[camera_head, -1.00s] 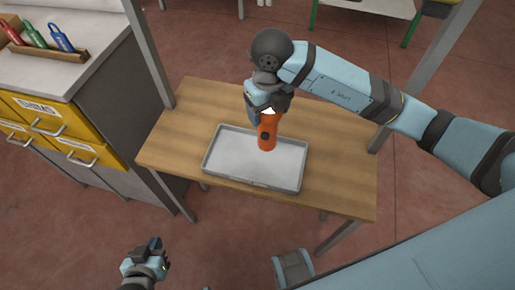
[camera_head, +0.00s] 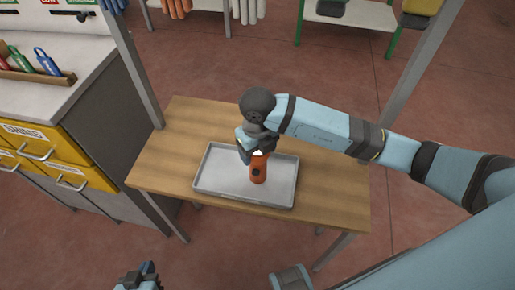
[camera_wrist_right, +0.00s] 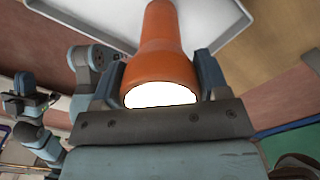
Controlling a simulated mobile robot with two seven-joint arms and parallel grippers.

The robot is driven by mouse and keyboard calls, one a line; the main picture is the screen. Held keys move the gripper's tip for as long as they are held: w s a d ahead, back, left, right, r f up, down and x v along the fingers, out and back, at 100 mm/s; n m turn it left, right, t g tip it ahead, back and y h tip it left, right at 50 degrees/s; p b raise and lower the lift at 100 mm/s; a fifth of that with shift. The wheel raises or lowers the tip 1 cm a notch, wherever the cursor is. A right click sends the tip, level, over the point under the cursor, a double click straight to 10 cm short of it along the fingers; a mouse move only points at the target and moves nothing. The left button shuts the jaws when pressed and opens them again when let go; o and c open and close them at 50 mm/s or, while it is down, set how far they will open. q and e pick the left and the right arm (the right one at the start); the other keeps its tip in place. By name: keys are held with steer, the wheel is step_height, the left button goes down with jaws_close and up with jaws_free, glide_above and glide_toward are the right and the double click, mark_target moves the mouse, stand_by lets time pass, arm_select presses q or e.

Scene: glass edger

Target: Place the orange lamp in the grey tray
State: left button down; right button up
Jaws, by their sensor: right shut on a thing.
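The orange lamp (camera_head: 258,171) is held upright over the grey tray (camera_head: 213,178), within its outline in the head view. My right gripper (camera_head: 256,152) is shut on the lamp's upper part. In the right wrist view the lamp (camera_wrist_right: 162,55) sits between the two fingers, its bright white lens facing the camera, and part of the tray (camera_wrist_right: 92,14) shows beyond. I cannot tell whether the lamp's lower end touches the tray floor. My left gripper (camera_head: 142,272) is at the bottom edge of the head view, mostly cut off and away from the table.
The tray lies on a wooden table (camera_head: 330,190) with grey metal posts at its corners. A cabinet with yellow drawers (camera_head: 50,150) stands left, with coloured tools in a wooden rack (camera_head: 35,75) on top. Bare wood shows around the tray.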

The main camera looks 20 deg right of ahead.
steer(key=o, duration=1.3)
steer(key=shift+r, duration=0.25)
step_height(320, 180, up, 11)
steer(key=shift+f+p, duration=0.2)
steer(key=shift+p, duration=0.15)
steer(key=shift+r, duration=0.55)
